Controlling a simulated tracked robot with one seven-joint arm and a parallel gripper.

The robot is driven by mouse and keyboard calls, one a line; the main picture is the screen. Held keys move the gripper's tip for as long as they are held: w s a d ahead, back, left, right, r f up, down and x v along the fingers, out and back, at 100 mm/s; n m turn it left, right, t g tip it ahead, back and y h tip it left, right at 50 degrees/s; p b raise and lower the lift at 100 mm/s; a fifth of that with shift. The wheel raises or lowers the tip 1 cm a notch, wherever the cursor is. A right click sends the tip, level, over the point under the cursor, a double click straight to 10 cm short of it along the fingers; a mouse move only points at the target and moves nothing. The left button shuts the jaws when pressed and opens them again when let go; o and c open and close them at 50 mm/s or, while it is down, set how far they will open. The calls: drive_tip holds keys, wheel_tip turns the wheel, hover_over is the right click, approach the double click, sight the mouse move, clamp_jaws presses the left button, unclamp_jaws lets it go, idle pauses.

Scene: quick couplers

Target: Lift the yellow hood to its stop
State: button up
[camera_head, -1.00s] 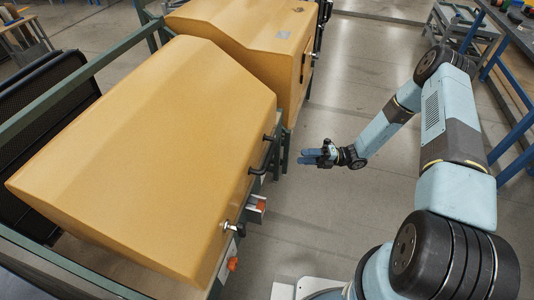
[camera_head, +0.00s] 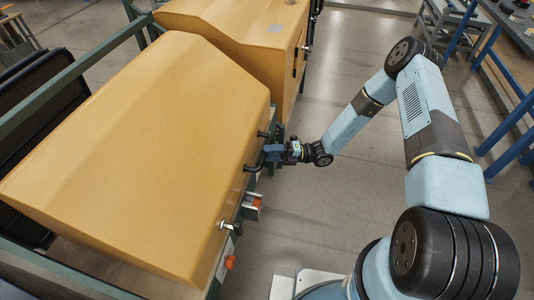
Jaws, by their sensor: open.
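The yellow hood (camera_head: 150,150) fills the left of the view. It is a large angled cover, and it looks lowered on its frame. A black bar handle (camera_head: 249,168) stands on its right face, with its upper end near the hood's back right corner. My gripper (camera_head: 272,153) is at the handle, coming from the right, with its fingers open about the middle of the bar. The fingers hide that part of the handle, and I cannot tell whether they touch it. A silver latch (camera_head: 226,226) sits lower on the same face.
A second yellow housing (camera_head: 255,35) stands behind the hood. Green frame rails (camera_head: 80,75) run along the left. A workbench with blue legs (camera_head: 510,150) is at the right. The floor between is clear.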

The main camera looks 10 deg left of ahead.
drive_tip(key=shift+x, duration=1)
drive_tip(key=shift+c, duration=0.4)
clamp_jaws()
